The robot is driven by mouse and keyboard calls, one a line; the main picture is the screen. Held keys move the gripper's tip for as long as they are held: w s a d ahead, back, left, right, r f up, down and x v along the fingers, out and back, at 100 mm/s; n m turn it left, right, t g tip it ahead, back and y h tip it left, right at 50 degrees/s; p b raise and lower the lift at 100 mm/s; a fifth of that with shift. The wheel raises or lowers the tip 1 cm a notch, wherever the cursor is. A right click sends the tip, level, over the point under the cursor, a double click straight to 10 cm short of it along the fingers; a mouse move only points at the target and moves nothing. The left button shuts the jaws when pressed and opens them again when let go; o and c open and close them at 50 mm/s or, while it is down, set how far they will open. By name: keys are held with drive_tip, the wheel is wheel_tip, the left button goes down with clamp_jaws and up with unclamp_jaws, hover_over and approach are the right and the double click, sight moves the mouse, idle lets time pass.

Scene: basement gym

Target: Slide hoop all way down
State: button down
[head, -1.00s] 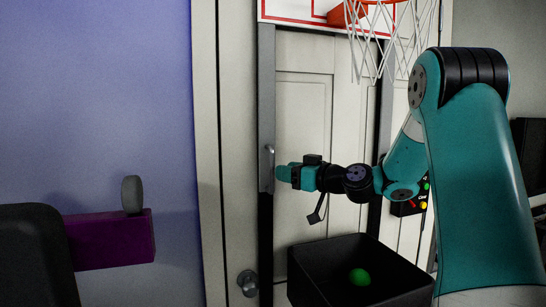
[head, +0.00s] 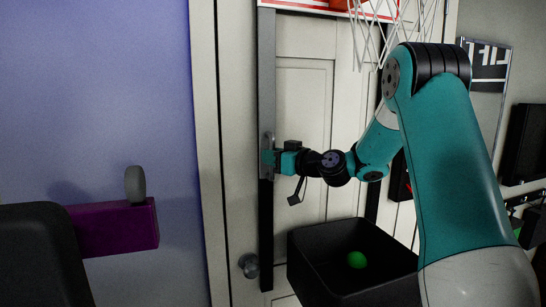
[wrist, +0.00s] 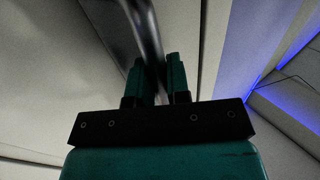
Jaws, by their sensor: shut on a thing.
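The basketball hoop (head: 385,14) hangs at the top of the head view, its net and backboard cut off by the top edge. A grey rail (head: 267,75) runs down from it in front of a white door, along a longer black strip (head: 266,225). A metal handle (head: 267,142) sits near the grey rail's lower end. My gripper (head: 268,158) is shut on this handle. In the wrist view the two teal fingers of my gripper (wrist: 156,82) stand close around the metal handle bar (wrist: 146,28).
A black open bin (head: 310,268) with a green ball (head: 357,259) stands below my forearm. A doorknob (head: 249,265) is at the lower left of the door. A purple block with a grey roller (head: 135,184) stands at left. A dark box (head: 527,145) hangs at right.

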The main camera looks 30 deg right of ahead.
wheel_tip(320, 180, down, 18)
drive_tip(key=b, duration=2.2)
drive_tip(key=shift+f+b, duration=0.1)
drive_tip(key=shift+b, duration=0.25)
drive_tip(key=c, duration=1.1)
unclamp_jaws()
wheel_tip(320, 180, up, 20)
drive_tip(key=shift+r+p, duration=0.1)
drive_tip(key=shift+p, duration=0.45)
drive_tip(key=shift+s, duration=0.1)
